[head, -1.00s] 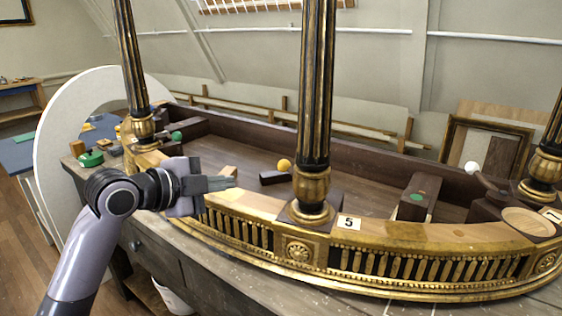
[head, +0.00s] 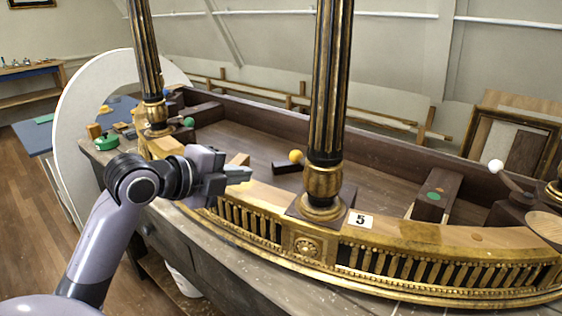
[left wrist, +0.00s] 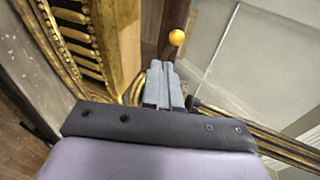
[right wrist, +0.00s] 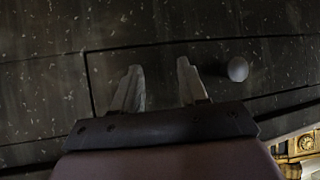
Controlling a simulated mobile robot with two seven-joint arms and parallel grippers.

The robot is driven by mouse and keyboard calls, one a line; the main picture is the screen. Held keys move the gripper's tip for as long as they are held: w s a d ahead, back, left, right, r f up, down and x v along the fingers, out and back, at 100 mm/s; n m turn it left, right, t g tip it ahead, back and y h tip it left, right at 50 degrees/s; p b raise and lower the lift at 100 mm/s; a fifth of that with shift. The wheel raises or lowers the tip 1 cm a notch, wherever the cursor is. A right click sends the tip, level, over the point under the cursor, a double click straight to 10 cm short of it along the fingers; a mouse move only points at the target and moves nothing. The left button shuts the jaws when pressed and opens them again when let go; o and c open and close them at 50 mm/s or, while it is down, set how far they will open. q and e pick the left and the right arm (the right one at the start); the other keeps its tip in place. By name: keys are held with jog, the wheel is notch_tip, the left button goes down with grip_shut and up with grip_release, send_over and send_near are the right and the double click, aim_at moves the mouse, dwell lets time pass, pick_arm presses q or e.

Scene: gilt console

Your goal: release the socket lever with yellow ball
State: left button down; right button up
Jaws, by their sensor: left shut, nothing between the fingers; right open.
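The yellow ball (head: 296,156) tops a dark lever block (head: 287,167) inside the console, just left of the middle gilt column. In the left wrist view the yellow ball (left wrist: 177,37) is beyond my fingertips, apart from them. My left gripper (head: 246,174) is shut and empty over the console's front rail, left of the ball and apart from it. It also shows shut in the left wrist view (left wrist: 162,68). My right gripper (right wrist: 158,75) is open and empty, facing a dark wooden drawer front with a round knob (right wrist: 237,69). The right arm does not show in the head view.
The middle column (head: 328,100) stands close right of the yellow ball. A green ball (head: 188,122) is near the left column. A white ball (head: 495,166) and a dark block with a green dot (head: 432,196) are at right. The gilt rail (head: 400,232) runs along the front.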

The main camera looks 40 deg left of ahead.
pick_arm(q)
jog(key=p+x, duration=0.1)
jog(key=x, duration=0.7)
jog(key=shift+w+d+r+p, duration=0.1)
jog(key=shift+w+p, duration=0.1)
jog(key=shift+w, duration=0.5)
jog(key=shift+w+d+r+p, duration=0.15)
jog(key=shift+w+p, duration=0.1)
jog(key=shift+w, duration=0.45)
jog(key=shift+w+d+r+p, duration=0.1)
jog(key=shift+w+p, duration=0.1)
jog(key=shift+w, duration=0.5)
jog(key=shift+w+f, duration=0.1)
